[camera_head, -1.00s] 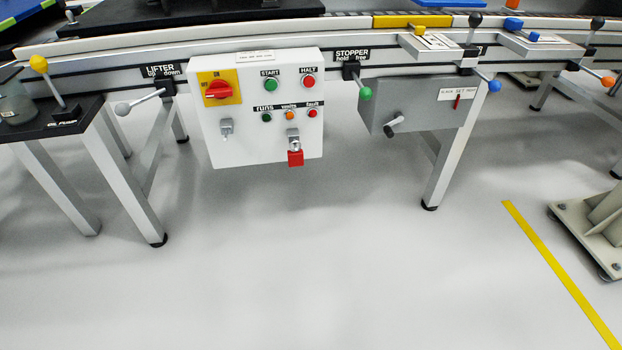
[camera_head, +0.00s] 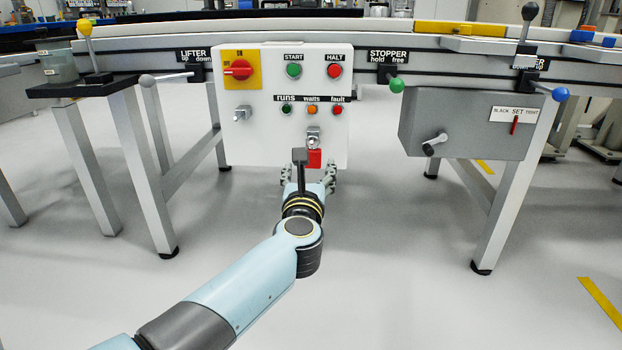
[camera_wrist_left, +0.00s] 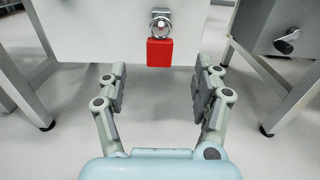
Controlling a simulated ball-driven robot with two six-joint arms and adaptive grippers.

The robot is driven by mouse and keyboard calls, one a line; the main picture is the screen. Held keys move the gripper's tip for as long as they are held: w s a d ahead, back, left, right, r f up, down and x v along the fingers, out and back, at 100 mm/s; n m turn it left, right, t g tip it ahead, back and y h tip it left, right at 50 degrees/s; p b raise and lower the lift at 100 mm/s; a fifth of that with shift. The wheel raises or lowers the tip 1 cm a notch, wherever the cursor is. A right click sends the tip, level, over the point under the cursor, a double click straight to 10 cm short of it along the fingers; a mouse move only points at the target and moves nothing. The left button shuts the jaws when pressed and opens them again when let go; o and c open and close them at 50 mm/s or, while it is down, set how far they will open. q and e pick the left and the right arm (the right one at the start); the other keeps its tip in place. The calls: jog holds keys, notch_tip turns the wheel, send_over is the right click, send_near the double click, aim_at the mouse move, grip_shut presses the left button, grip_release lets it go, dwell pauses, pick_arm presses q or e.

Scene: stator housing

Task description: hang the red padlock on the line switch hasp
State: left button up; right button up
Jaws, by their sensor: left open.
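The red padlock (camera_head: 315,158) hangs at the lower right of the white control box, on a metal holder (camera_head: 313,138). In the left wrist view the padlock (camera_wrist_left: 159,52) is centred ahead, with its shackle up at the metal holder (camera_wrist_left: 160,22). Another metal hasp (camera_head: 242,113) is at the box's left, below the red rotary switch (camera_head: 238,70) on its yellow plate. My left gripper (camera_head: 311,176) is open just below and in front of the padlock, partly hidden by its own wrist. In the wrist view its open fingers (camera_wrist_left: 161,82) are apart and empty.
The white box (camera_head: 270,145) also carries a green START button (camera_head: 293,71), a red HALT button (camera_head: 334,71) and small lamps. A grey box (camera_head: 465,130) with a crank is to the right. Table legs stand either side; the floor below is clear.

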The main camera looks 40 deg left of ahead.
aim_at(312, 151)
pick_arm(q)
jog(key=b+x, duration=0.2)
jog(key=x, duration=0.6)
jog(key=shift+w+a+f, duration=0.15)
jog(key=shift+w, duration=0.2)
jog(key=shift+x, duration=0.75)
pick_arm(e)
jog(key=f+t, duration=0.1)
jog(key=w+f+t, duration=0.1)
jog(key=f, duration=0.1)
jog(key=w+f+t, duration=0.1)
jog(key=shift+w+f, duration=0.2)
jog(key=shift+f, duration=0.15)
pick_arm(q)
jog(key=shift+c, duration=0.4)
jog(key=c, duration=1.3)
jog(key=shift+o, duration=0.2)
jog(key=shift+s+r+p, duration=0.15)
jog(key=shift+r+p, duration=0.3)
jog(key=shift+r, duration=0.35)
pick_arm(e)
jog(key=shift+w+r, duration=0.2)
jog(key=shift+r, duration=0.5)
pick_arm(q)
jog(key=shift+f, duration=0.1)
jog(key=shift+s, duration=0.1)
